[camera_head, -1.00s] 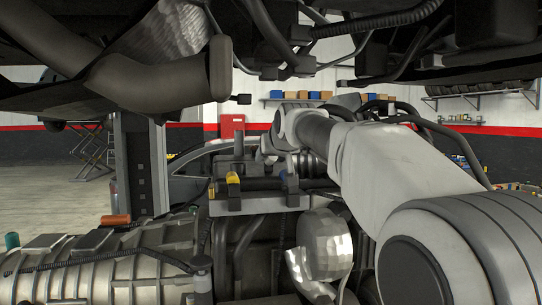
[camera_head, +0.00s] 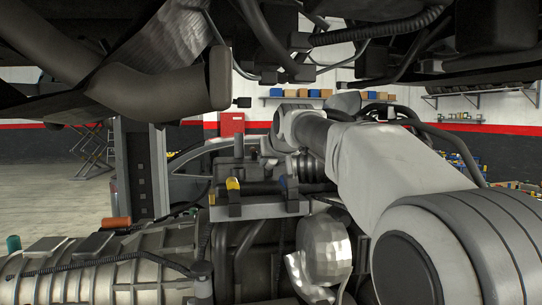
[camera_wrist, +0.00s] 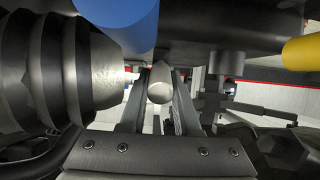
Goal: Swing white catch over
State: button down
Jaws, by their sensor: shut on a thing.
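In the wrist view, the white catch (camera_wrist: 160,86) is a pale, round-ended lever between the two fingers of my gripper (camera_wrist: 158,100). The fingers are close on either side of it, and its tip points toward the camera. A blue catch (camera_wrist: 116,12) is large at the top left, and a yellow catch (camera_wrist: 303,52) is at the right edge. My gripper and the white catch cannot be made out there.
A ribbed dark cylinder (camera_wrist: 65,75) is close on the left in the wrist view. In the head view, the ribbed metal casing (camera_head: 110,265) lies at lower left, and pipes and hoses (camera_head: 160,80) hang overhead. A dark post (camera_head: 140,170) stands behind at left.

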jog(key=shift+w+r+g+p, duration=0.15)
jog(key=shift+r+g+p, duration=0.35)
jog(key=shift+p, duration=0.5)
jog(key=shift+w+f+g, duration=0.1)
jog(key=shift+f+g, duration=0.1)
jog(key=shift+g, duration=0.1)
jog(key=shift+w+a+r+g+h, duration=0.1)
jog(key=shift+g+h, duration=0.05)
jog(key=shift+g, duration=0.25)
jog(key=shift+w+r+g+h, duration=0.1)
jog(key=shift+g+h, duration=0.05)
jog(key=shift+g, duration=0.25)
jog(key=c, duration=0.6)
grip_release()
jog(key=v, duration=1.7)
jog(key=shift+r, duration=0.3)
jog(key=shift+w, duration=0.1)
jog(key=shift+c, duration=0.3)
